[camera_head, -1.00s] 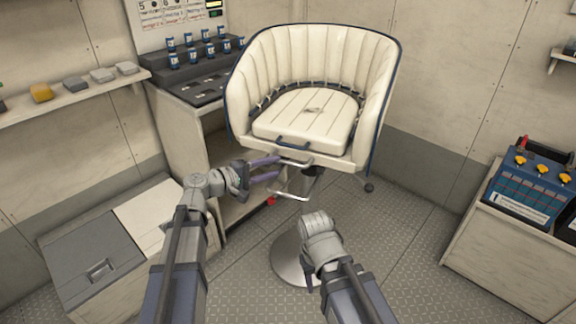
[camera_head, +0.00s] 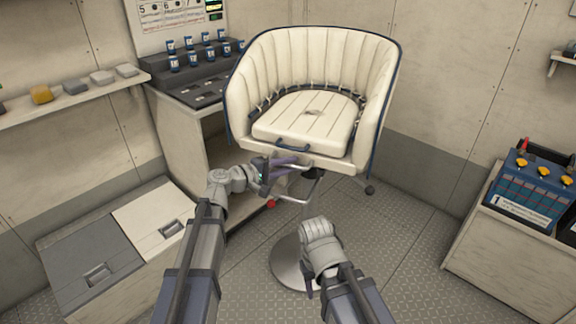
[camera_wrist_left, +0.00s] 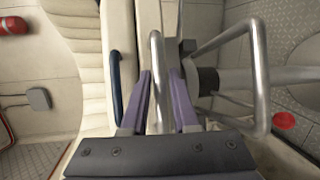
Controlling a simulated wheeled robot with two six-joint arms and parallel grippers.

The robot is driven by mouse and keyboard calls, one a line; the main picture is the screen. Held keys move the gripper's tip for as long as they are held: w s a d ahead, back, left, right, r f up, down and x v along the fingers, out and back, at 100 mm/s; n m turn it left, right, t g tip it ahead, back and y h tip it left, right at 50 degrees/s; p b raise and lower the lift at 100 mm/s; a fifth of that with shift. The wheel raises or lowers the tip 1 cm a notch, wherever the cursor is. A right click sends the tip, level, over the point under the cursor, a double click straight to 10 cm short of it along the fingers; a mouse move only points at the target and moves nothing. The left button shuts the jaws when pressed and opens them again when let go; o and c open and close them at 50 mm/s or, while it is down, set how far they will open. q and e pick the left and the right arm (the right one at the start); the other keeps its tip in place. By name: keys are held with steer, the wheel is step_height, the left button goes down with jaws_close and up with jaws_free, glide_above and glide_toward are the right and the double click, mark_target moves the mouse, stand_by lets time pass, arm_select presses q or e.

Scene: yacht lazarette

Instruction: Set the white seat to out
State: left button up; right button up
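The white seat (camera_head: 305,117) is a cream padded chair with blue trim on a pedestal, in the middle of the head view. A blue handle (camera_head: 292,147) is on its front edge, and a thin metal bar (camera_wrist_left: 157,75) is just below. My left gripper (camera_head: 282,168) is under the front edge. In the left wrist view its purple fingers (camera_wrist_left: 161,95) stand apart, one on each side of the metal bar, with a gap showing. A larger metal loop (camera_wrist_left: 258,70) lies to the right there. My right arm's wrist shows, but its fingers are hidden.
A cabinet (camera_head: 185,135) stands close behind my left arm. A low locker (camera_head: 95,255) with hatches is at the left. A blue battery (camera_head: 528,190) sits on a box at the right. The metal floor (camera_head: 400,245) between is clear.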

arm_select(q)
jaws_close()
stand_by(1.0)
